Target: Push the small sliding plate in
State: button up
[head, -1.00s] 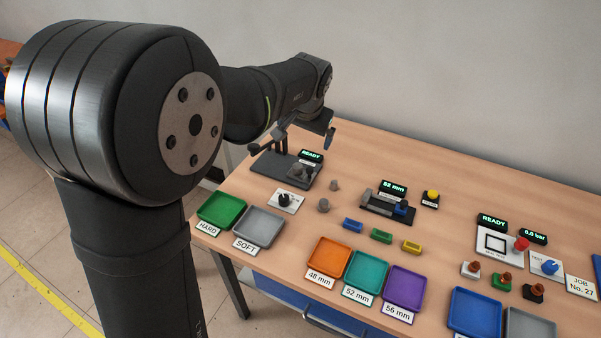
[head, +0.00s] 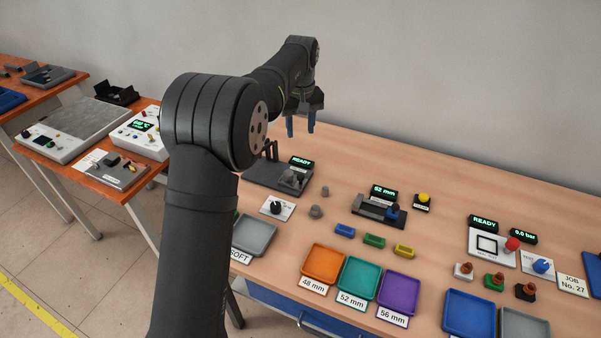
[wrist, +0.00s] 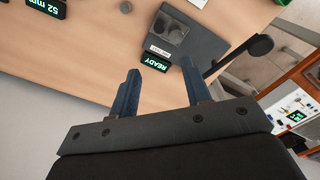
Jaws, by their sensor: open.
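My gripper (head: 300,132) is open and empty in the head view, its two blue-grey fingers above the back left of the near bench. The wrist view also shows the open fingers (wrist: 160,72), with nothing between them. On the orange bench at left, a grey base plate (head: 116,172) carries a small dark block (head: 110,159) and brass parts. Beside it stands a white unit (head: 141,132) with a green display. I cannot tell for certain which part is the small sliding plate. My gripper is far from that bench's devices.
Below my gripper is a dark READY device (head: 275,178) with an upright post. Gauges, coloured blocks and trays, such as an orange tray (head: 323,263), cover the near bench. A large grey-topped device (head: 75,125) stands on the orange bench. A gap separates the benches.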

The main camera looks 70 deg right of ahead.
aim_at(301, 175)
notch_tip(301, 175, down, 18)
jog(key=shift+d+r, duration=0.15)
jog(key=shift+r, duration=0.1)
dwell(0.3)
grip_shut()
